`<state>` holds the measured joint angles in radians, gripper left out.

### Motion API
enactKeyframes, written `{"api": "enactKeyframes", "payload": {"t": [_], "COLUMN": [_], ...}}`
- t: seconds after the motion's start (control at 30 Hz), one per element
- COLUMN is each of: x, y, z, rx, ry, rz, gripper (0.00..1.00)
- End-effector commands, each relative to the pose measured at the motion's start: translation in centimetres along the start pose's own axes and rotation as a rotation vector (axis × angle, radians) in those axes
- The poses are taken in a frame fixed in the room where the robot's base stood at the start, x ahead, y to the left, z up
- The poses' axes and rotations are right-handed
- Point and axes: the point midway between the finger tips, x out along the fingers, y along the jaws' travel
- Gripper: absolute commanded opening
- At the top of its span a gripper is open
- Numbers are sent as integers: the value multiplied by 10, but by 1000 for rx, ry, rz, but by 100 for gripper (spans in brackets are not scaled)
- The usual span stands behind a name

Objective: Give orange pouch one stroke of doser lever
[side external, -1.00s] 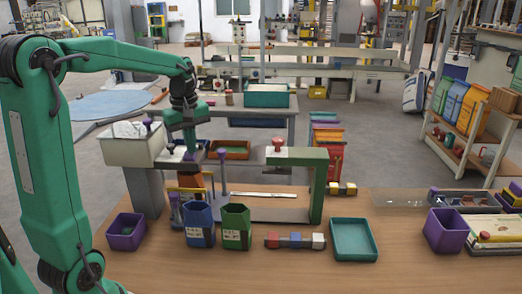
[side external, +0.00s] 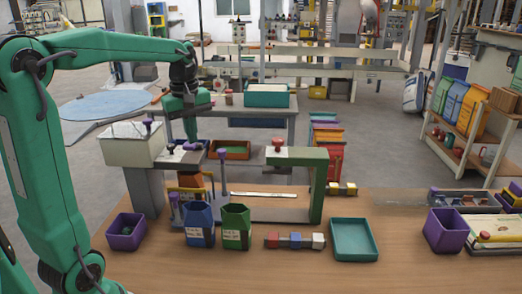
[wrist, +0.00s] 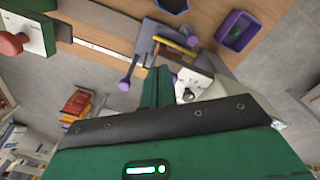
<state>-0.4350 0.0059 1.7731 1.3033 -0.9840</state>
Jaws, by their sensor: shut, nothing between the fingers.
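The doser has a white hopper (side external: 130,150) on a grey stand, with purple-knobbed levers (side external: 222,154) around it. The orange pouch (side external: 189,180) stands below the doser head, behind the blue pouch (side external: 199,222) and a yellow bracket, and is mostly hidden. My gripper (side external: 190,139) is shut and empty, pointing down above and behind the doser head. In the wrist view my shut green fingers (wrist: 157,84) lie between two purple knobs, one to the left (wrist: 123,86) and one to the right (wrist: 175,78). I cannot tell whether the fingers touch a lever.
A green pouch (side external: 236,227) stands beside the blue one. A purple bin (side external: 126,232) is at front left. A green press frame (side external: 316,185) with a red knob stands right of the doser.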

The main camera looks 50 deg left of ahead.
Motion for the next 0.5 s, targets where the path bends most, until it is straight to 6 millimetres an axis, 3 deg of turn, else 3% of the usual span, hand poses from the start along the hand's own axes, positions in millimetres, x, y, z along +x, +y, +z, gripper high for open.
{"api": "enactKeyframes", "payload": {"t": [0.23, 0.5], "x": [-32, -45], "y": [1, 0], "z": [0, 0], "rx": [0, 0], "ry": [2, 0], "rz": [2, 1], "gripper": [0, 0]}}
